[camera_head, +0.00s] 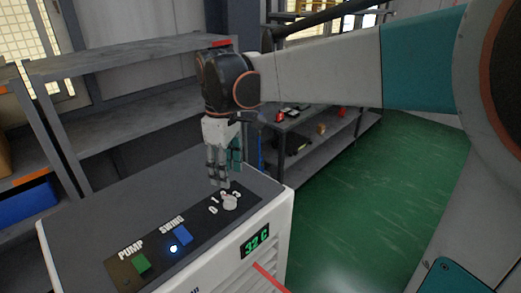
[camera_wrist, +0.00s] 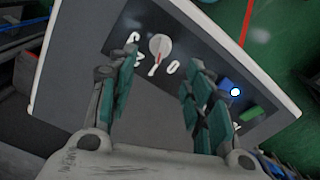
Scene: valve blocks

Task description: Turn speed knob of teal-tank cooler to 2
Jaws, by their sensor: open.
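The speed knob (camera_head: 229,202) is a round whitish dial on the dark control panel on top of the cooler (camera_head: 85,215). White digits from 0 to 3 lie around it. In the wrist view the knob (camera_wrist: 159,48) shows a thin reddish mark; I cannot tell for sure which digit it points at. My gripper (camera_head: 221,180) hangs fingers-down just above and behind the knob. In the wrist view its teal-padded fingers (camera_wrist: 162,64) are spread, with the knob between and just beyond their tips, apparently apart from it. No teal tank is clearly visible.
A green PUMP switch (camera_head: 141,263) and a blue SWING switch (camera_head: 183,235) with a lit indicator (camera_head: 173,248) share the panel. A display (camera_head: 255,241) on the cooler's front reads 32 C. Grey shelves (camera_head: 130,85) stand behind; green floor (camera_head: 370,200) is clear at right.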

